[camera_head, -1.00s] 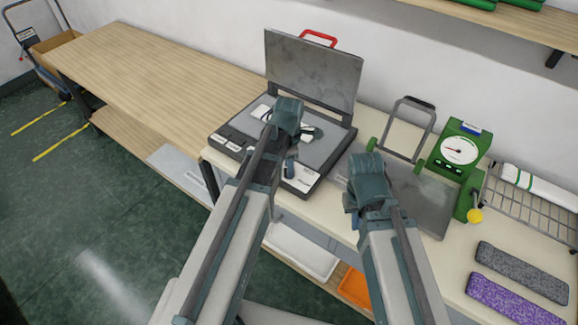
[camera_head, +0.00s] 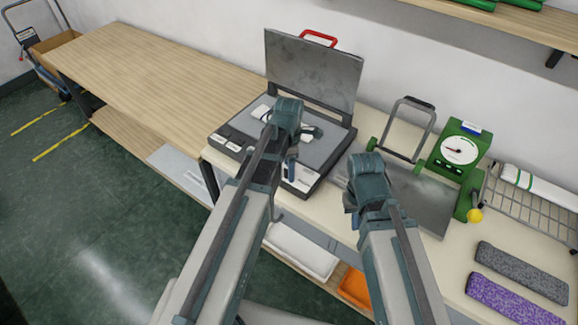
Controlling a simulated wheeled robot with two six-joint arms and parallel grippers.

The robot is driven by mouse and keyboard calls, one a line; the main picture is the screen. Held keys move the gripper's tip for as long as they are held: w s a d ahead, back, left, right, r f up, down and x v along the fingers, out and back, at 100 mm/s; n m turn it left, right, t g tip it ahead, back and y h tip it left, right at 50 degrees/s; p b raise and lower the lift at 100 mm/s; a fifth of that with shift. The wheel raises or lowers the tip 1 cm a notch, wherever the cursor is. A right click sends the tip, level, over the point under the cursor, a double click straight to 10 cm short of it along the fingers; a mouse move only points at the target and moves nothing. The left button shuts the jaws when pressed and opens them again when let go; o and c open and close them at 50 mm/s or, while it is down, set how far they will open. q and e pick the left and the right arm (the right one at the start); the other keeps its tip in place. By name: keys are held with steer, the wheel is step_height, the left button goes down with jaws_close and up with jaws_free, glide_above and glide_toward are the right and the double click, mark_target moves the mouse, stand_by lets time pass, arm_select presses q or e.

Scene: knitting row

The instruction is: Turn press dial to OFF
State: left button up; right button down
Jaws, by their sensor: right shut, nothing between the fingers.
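The press (camera_head: 335,147) is a dark grey flat machine on the bench. Its lid (camera_head: 312,72) stands open, with a red handle on top. White labels (camera_head: 300,177) show on its front edge. I cannot make out the dial or its setting; my left arm covers part of the front. My right gripper (camera_head: 364,190) is shut and empty, in front of the press's right side and over the near edge of a grey metal plate.
The metal plate (camera_head: 428,203) belongs to a green scale (camera_head: 459,150) with a round gauge. A wire rack (camera_head: 535,208) and grey (camera_head: 522,272) and purple (camera_head: 512,299) knitted pieces lie at right. The wooden bench (camera_head: 160,70) at left is clear.

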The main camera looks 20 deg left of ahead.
arm_select(q)
step_height(320, 180, up, 14)
steer(key=p, duration=1.3)
steer(key=shift+p, duration=0.35)
steer(key=shift+f, duration=0.15)
steer(key=s+d+f+m+b, duration=0.3)
steer(key=s+d+m, duration=0.2)
steer(key=m, duration=0.8)
steer(key=s+d+f+m+y+b, duration=0.1)
steer(key=s+d+f+m+b, duration=0.2)
steer(key=s+m, duration=0.6)
steer(key=shift+d+m, duration=1.25)
steer(key=shift+m, duration=1.25)
steer(key=shift+s, duration=0.1)
